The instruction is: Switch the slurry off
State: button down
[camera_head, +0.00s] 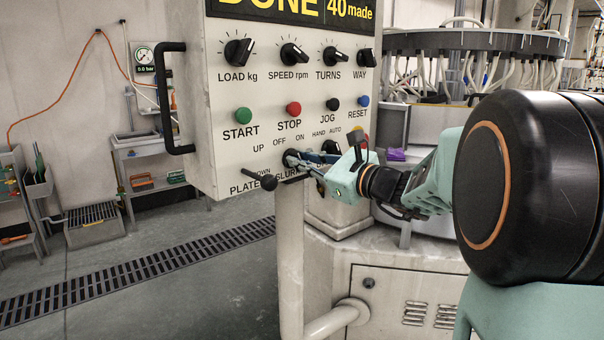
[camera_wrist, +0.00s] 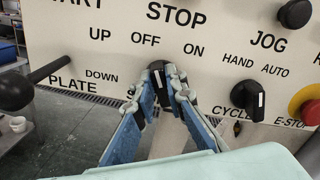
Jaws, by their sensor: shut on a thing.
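The slurry switch (camera_head: 290,157) is a black rotary knob low on the pale control panel (camera_head: 205,90), under the OFF and ON marks. It also shows in the wrist view (camera_wrist: 157,66), mostly covered by my fingers. My gripper (camera_head: 306,161) comes in from the right and is shut on this knob. In the wrist view, my gripper's blue-padded fingertips (camera_wrist: 166,84) close around it from both sides. The SLURRY label is partly covered.
The plate lever (camera_head: 262,180) sticks out left of the knob. The cycle switch (camera_wrist: 248,98) and the red E-stop (camera_wrist: 305,103) are close on the right. The START (camera_head: 243,115) and STOP (camera_head: 293,109) buttons are above. Open floor lies left of the panel.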

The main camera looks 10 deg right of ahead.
jog(key=shift+n+b, duration=0.35)
jog(key=shift+n, duration=0.05)
jog(key=c, duration=2)
grip_release()
jog(key=shift+o, duration=0.2)
jog(key=shift+s, duration=0.1)
jog(key=v, duration=1.2)
